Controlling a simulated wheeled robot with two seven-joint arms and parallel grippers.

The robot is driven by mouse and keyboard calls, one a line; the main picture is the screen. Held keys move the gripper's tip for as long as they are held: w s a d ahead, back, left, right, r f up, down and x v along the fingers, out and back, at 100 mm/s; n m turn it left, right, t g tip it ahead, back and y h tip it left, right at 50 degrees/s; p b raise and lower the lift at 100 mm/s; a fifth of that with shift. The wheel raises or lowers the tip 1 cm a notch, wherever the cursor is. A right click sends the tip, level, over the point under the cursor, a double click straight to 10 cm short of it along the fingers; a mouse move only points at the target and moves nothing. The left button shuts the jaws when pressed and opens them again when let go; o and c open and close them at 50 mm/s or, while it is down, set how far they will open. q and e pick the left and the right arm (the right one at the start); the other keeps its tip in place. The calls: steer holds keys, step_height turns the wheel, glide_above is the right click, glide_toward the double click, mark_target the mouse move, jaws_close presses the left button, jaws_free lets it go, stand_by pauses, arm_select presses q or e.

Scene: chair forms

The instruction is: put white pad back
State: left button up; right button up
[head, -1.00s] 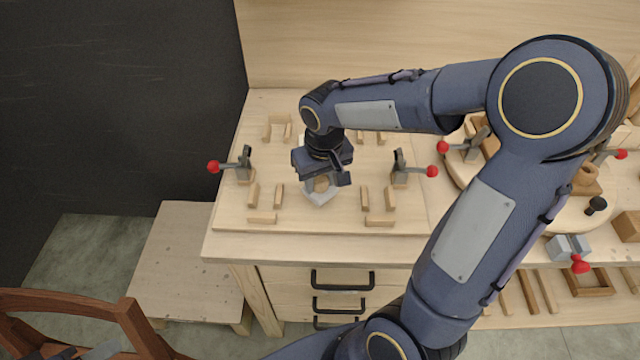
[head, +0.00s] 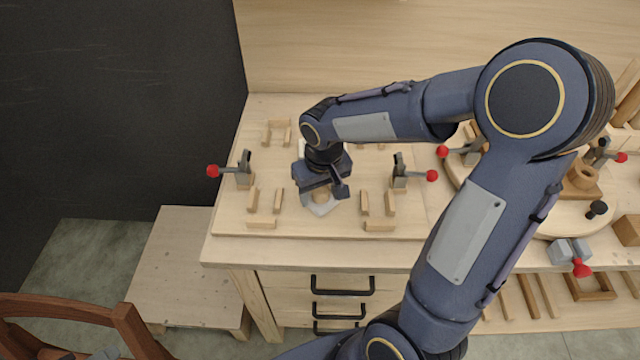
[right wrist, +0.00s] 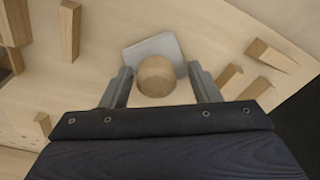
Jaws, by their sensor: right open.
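The white pad (right wrist: 169,45) lies on the wooden board between the wooden blocks. A round wooden knob (right wrist: 156,76) stands on it. In the head view the white pad (head: 322,208) shows partly from under my right gripper (head: 322,190). In the right wrist view my right gripper (right wrist: 160,88) is open, with one finger on each side of the knob. I cannot tell whether the fingers touch it. My left gripper is not in view.
Grey toggle clamps with red tips stand left (head: 243,170) and right (head: 401,170) of the gripper. Several small wooden blocks (head: 262,222) stand around it on the board. A round wooden turntable (head: 462,185) with more clamps is at right.

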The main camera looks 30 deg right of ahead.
mark_target(323, 195)
step_height(323, 195, up, 12)
steer(key=s, duration=0.2)
steer(key=s+a+f+t+y, duration=0.1)
steer(key=s+a+t+y, duration=0.1)
steer(key=s, duration=0.5)
steer(key=s+a+f+m+t+y, duration=0.1)
steer(key=s+a+f+t, duration=0.1)
steer(key=s, duration=0.6)
steer(key=shift+f+y+p, duration=0.15)
steer(key=shift+y+p, duration=0.15)
steer(key=shift+y, duration=0.1)
